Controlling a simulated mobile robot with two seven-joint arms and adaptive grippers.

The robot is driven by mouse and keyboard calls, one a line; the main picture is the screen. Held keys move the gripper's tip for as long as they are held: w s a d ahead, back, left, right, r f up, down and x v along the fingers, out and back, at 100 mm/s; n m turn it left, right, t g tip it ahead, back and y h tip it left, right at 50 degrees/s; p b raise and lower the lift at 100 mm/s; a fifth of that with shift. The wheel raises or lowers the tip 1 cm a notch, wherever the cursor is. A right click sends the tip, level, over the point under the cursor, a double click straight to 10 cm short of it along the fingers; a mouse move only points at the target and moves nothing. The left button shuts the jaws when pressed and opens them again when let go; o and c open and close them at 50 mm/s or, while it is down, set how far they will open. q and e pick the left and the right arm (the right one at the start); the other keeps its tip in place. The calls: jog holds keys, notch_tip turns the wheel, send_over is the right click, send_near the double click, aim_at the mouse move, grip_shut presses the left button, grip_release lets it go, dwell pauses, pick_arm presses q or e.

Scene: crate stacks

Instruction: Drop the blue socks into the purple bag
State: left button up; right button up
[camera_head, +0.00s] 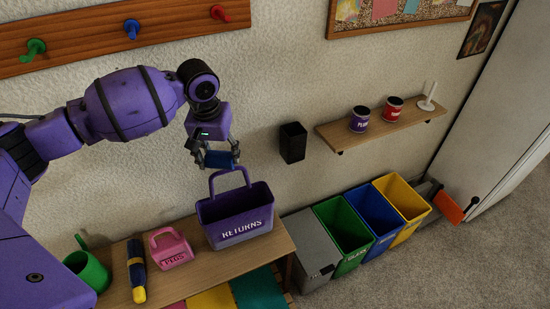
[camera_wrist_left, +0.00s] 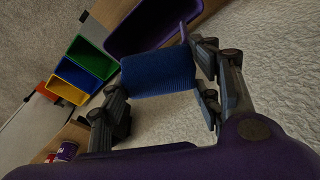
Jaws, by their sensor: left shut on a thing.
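My left gripper (camera_head: 218,158) is shut on the blue socks (camera_head: 220,160), a small blue knitted bundle. The socks show between the fingers in the left wrist view (camera_wrist_left: 158,72). The gripper holds them above the purple bag (camera_head: 235,228), close to the top of its handle, near the wall. The purple bag is open at the top, reads "RETURNS" and stands upright on a wooden bench. Part of the bag also shows in the left wrist view (camera_wrist_left: 128,42), beyond the socks. My right gripper is in neither view.
Grey, green (camera_head: 343,222), blue and yellow bins stand to the right. A black wall box (camera_head: 292,143) and a shelf (camera_head: 380,125) are right of the gripper.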

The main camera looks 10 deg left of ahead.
pick_arm(q)
notch_tip(320, 180, down, 3)
jog(key=shift+r+b, duration=0.15)
jog(key=shift+b, duration=0.2)
jog(key=shift+r, duration=0.15)
jog(key=o, duration=1)
jog(key=r, duration=0.4)
jog(key=s+r, duration=0.1)
jog(key=r, duration=0.7)
jog(key=shift+s+d, duration=0.1)
jog(key=shift+s, duration=0.3)
